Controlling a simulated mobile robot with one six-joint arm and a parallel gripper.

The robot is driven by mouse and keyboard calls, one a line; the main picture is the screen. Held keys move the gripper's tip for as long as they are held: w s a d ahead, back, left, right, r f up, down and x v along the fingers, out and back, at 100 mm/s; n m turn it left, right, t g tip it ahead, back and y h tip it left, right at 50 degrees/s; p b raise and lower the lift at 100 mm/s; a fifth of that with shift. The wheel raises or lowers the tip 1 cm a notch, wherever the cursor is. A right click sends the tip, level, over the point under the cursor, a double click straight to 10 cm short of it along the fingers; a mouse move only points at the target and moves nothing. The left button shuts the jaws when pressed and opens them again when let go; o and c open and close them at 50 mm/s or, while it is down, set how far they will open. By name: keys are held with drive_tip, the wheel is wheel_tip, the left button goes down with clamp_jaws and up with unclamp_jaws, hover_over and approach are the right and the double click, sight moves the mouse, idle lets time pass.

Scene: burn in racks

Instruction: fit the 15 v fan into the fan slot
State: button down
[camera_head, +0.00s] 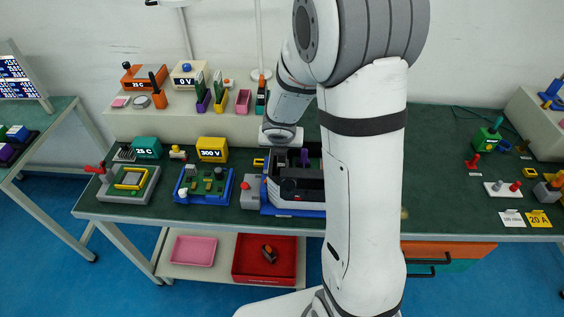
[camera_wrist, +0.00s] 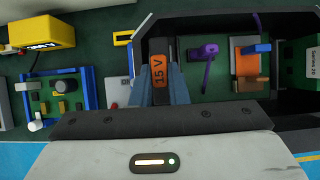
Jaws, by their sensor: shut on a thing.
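The 15 V fan (camera_wrist: 159,67) shows in the wrist view as an orange piece with a "15 V" label. My gripper (camera_wrist: 160,84) is shut on it, with a blue-grey finger on each side. The fan is over or inside the left part of a dark open chassis (camera_wrist: 222,19); I cannot tell its height or whether it touches the board. In the head view the chassis has a blue base (camera_head: 288,211), and my arm covers its right part. I cannot make out the fan there. The fan slot cannot be picked out; my gripper may hide it.
Inside the chassis, right of the fan, stand a purple lever (camera_wrist: 208,53) and an orange block (camera_wrist: 244,62) with a blue part. A blue-framed board (camera_head: 204,185), a yellow 300 V box (camera_head: 212,149) and a grey-and-red block (camera_head: 251,191) stand to the left.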

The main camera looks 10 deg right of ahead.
drive_tip(key=shift+f+b, duration=1.75)
drive_tip(key=shift+f, duration=0.45)
drive_tip(key=shift+f, duration=0.1)
drive_tip(key=shift+f, duration=0.15)
drive_tip(key=c, duration=1.7)
unclamp_jaws()
